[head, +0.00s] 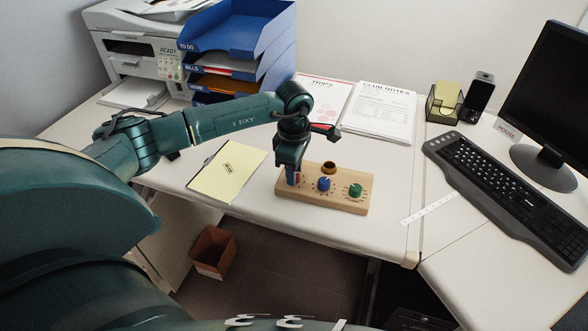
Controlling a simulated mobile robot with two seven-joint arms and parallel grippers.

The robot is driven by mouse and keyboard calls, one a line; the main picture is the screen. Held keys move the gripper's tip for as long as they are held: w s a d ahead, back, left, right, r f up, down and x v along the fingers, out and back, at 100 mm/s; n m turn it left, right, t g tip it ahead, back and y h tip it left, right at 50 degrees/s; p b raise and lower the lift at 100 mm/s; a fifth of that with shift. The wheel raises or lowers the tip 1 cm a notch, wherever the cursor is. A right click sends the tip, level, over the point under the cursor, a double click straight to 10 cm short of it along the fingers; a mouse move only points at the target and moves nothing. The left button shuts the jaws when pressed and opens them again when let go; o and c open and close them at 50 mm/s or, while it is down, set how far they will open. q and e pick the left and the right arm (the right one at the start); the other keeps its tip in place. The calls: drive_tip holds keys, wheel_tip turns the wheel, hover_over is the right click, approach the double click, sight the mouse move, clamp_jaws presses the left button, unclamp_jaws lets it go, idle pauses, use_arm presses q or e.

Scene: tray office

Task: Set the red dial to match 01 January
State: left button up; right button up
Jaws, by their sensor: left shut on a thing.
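A wooden dial block (325,201) lies on the desk near its front edge. It carries a blue dial (323,184) in the middle and a green dial (355,190) at the right. My left gripper (292,182) points down at the block's left end and is shut on the red dial, which it mostly hides; a little red shows beside the fingers. A yellow note pad (228,173) with a small printed label lies left of the block. The dial markings are too small to read. My right gripper is not in view.
Blue stacked trays (240,35), a printer (135,45) and paper stacks (380,110) stand at the back. A keyboard (505,190) and monitor (555,90) are at the right. A bin (213,252) is on the floor.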

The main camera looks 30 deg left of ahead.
use_arm(q)
drive_tip(key=n, duration=0.4)
drive_tip(key=shift+n, duration=0.3)
drive_tip(key=n+p, duration=0.1)
drive_tip(key=n, duration=0.3)
drive_tip(key=shift+n, duration=0.4)
drive_tip(key=o, duration=1)
wheel_tip(320, 180, up, 13)
drive_tip(key=shift+r, duration=0.15)
idle(0.4)
